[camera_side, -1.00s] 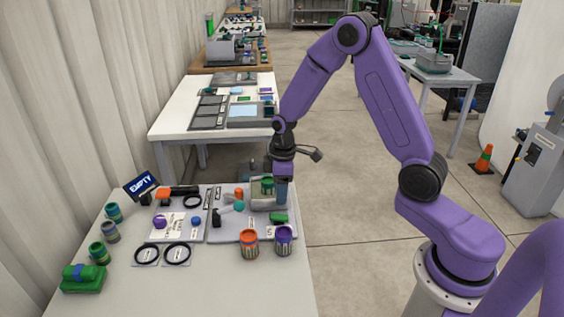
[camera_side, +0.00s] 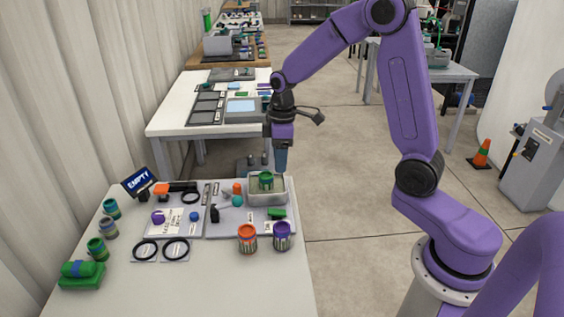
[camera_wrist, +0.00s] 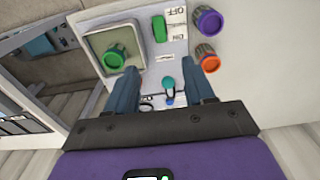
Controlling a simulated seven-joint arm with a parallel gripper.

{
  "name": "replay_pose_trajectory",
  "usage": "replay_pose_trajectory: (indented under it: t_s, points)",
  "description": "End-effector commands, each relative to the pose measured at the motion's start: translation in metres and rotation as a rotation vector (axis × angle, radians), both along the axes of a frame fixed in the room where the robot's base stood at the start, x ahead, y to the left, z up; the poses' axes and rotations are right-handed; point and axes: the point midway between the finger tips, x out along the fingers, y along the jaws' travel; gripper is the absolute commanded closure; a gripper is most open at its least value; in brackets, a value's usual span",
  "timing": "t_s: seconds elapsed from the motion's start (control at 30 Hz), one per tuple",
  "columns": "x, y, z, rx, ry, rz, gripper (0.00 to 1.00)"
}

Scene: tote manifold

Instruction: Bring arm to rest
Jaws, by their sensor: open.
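My gripper (camera_side: 281,160) hangs above the back right of the near table, fingers pointing down. In the wrist view its two blue fingers (camera_wrist: 166,80) are spread apart with nothing between them. Below it, a green can-like piece (camera_side: 266,180) stands in a grey tote (camera_side: 258,201); it also shows in the wrist view (camera_wrist: 115,57). The fingers are clear of the tote and the piece.
An orange can (camera_side: 247,238) and a purple can (camera_side: 282,236) stand at the table's front right. Green-banded cans (camera_side: 108,228) line the left side. An "EMPTY" sign (camera_side: 138,182) stands at the back left. The front of the near table (camera_side: 210,285) is clear.

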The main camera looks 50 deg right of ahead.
Motion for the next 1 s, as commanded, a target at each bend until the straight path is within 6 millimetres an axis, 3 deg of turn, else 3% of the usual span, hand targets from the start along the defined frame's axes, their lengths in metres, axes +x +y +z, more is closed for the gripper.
replay_pose_trajectory:
  t_s: [0.17, 0.37, 0.7, 1.0]
  points:
    - [-0.014, 0.016, 0.006, 0.0, 0.0, 0.025, 0.47]
    - [-0.053, 0.049, 0.019, 0.0, 0.001, 0.076, 0.47]
    - [-0.137, 0.082, 0.035, -0.002, 0.005, 0.162, 0.47]
    - [-0.217, 0.086, 0.043, -0.004, 0.007, 0.238, 0.47]
